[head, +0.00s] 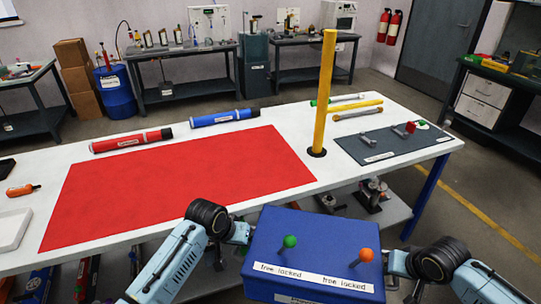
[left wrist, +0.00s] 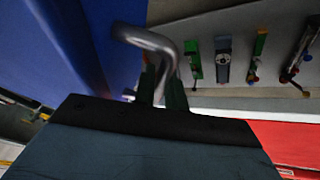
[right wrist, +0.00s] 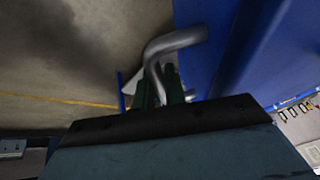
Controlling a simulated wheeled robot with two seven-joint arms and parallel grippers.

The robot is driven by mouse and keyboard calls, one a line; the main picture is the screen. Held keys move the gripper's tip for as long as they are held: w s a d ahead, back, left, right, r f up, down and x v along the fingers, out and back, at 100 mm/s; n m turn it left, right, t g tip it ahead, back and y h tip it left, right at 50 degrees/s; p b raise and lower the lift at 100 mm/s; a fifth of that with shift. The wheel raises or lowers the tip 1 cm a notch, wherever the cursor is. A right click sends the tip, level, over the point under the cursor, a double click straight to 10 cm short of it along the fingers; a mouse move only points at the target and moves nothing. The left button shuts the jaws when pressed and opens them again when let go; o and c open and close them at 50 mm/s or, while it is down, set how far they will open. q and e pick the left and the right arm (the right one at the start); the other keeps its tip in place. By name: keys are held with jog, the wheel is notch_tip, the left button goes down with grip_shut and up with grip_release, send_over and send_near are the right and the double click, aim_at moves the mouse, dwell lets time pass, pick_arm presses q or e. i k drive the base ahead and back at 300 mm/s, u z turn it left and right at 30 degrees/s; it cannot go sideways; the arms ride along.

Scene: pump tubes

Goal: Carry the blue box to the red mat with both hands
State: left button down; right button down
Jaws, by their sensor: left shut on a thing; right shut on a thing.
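The blue box (head: 315,240) is in the head view at the bottom, right of centre, in front of the table's near edge. A green knob (head: 290,241) and an orange knob (head: 366,255) stand on its lid, with a white label strip. My left gripper (left wrist: 160,90) is shut on a grey metal handle (left wrist: 150,40) at the box's left side. My right gripper (right wrist: 162,92) is shut on the handle (right wrist: 175,42) at its right side. The red mat (head: 180,185) lies flat on the white table, ahead and left of the box, with its surface bare.
A yellow post (head: 326,90) stands upright on the table (head: 300,205), right of the mat. A red tube (head: 130,140) and a blue tube (head: 224,118) lie behind the mat. A dark board (head: 395,145) with valves lies at right. A white tray (head: 12,228) is at left.

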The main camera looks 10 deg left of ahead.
aim_at(184, 171)
jog(key=u, duration=1)
